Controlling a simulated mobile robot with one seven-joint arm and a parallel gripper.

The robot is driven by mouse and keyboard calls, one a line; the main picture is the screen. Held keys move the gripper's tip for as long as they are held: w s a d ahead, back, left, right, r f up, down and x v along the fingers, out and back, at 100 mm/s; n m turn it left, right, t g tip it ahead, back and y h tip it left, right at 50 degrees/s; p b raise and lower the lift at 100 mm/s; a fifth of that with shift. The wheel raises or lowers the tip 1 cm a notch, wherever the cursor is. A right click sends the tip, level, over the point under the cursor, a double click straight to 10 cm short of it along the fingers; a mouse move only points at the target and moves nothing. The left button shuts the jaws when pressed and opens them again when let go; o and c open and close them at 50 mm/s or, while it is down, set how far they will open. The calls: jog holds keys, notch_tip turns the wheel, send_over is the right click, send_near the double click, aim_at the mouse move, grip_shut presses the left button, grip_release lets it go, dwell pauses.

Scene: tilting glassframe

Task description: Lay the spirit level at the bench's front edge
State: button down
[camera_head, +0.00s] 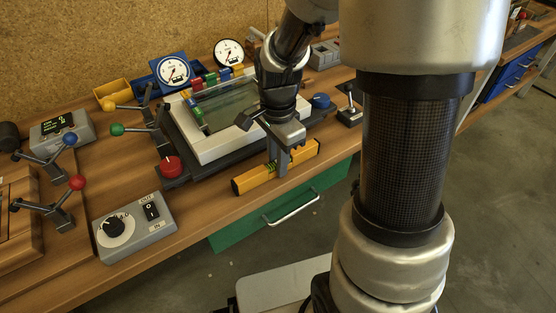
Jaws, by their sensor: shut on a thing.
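The spirit level (250,181) is a yellow-orange bar with a green vial near its middle. It lies along the front edge of the wooden bench (190,208), in front of the glass frame (229,113). My gripper (277,170) comes down from above and is shut on the level near its middle. The fingers hide a small part of the bar. The level looks to be at or very near the bench top; I cannot tell if it touches. The glass frame has a pale border and sits on a dark base.
A red knob (170,166) and a blue knob (321,101) flank the frame. A grey control box (134,226) stands at the front left, with ball-tipped levers behind it. Two dials (174,71) stand at the back. A green drawer (290,208) with a handle is below the edge.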

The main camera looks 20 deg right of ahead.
jog(key=c, duration=1.6)
grip_release()
